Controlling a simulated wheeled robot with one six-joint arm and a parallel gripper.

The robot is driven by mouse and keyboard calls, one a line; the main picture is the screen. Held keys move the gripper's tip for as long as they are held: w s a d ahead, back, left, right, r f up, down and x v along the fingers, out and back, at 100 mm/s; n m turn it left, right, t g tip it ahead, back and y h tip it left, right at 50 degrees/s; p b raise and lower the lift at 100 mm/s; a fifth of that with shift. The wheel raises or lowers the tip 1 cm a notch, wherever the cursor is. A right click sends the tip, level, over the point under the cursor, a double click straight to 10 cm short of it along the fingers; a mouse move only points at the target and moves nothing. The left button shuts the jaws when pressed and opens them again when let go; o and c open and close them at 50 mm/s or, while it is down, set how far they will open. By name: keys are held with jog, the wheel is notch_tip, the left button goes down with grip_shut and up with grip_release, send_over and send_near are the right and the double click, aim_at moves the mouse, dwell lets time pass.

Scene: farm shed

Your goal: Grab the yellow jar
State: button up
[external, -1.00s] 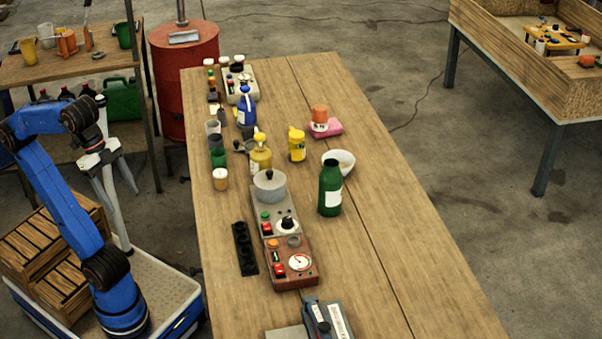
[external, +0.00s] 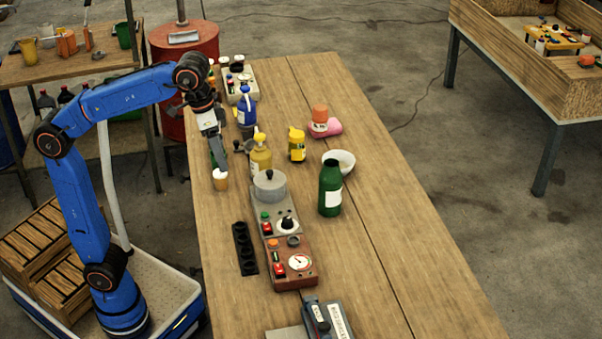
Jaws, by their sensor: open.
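The yellow jar (external: 297,147) stands upright on the wooden workbench, with a yellow lid and a dark-marked label. My gripper (external: 219,158) points down over the bench's left side, to the left of the jar and apart from it. It is open and I see nothing held in it. It hides part of the cups behind it. A yellowish pump bottle (external: 261,157) stands between my gripper and the yellow jar.
A blue spray bottle (external: 246,108) stands behind the pump bottle. A white bowl (external: 339,161), a green bottle (external: 330,189) and an orange-lidded jar (external: 319,118) stand right of it. A tan cup (external: 221,181) is near my gripper. The bench's right side is clear.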

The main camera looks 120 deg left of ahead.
jog(key=w+a+n+g, duration=0.1)
jog(key=w+a+n, duration=0.2)
jog(key=a, duration=0.8)
jog(key=n+g+h, duration=0.1)
jog(key=n, duration=0.6)
send_near(296, 143)
jog(key=shift+s+a+r, duration=0.2)
jog(key=shift+a, duration=0.25)
jog(key=shift+s+a+r, duration=0.15)
jog(key=shift+a+r, duration=0.05)
jog(key=shift+a, duration=0.25)
jog(key=shift+s+a+f, duration=0.1)
jog(key=shift+a+f, duration=0.05)
jog(key=shift+a, duration=0.05)
jog(key=shift+d+f, duration=0.1)
jog(key=shift+f, duration=6.05)
jog(key=shift+c, duration=0.3)
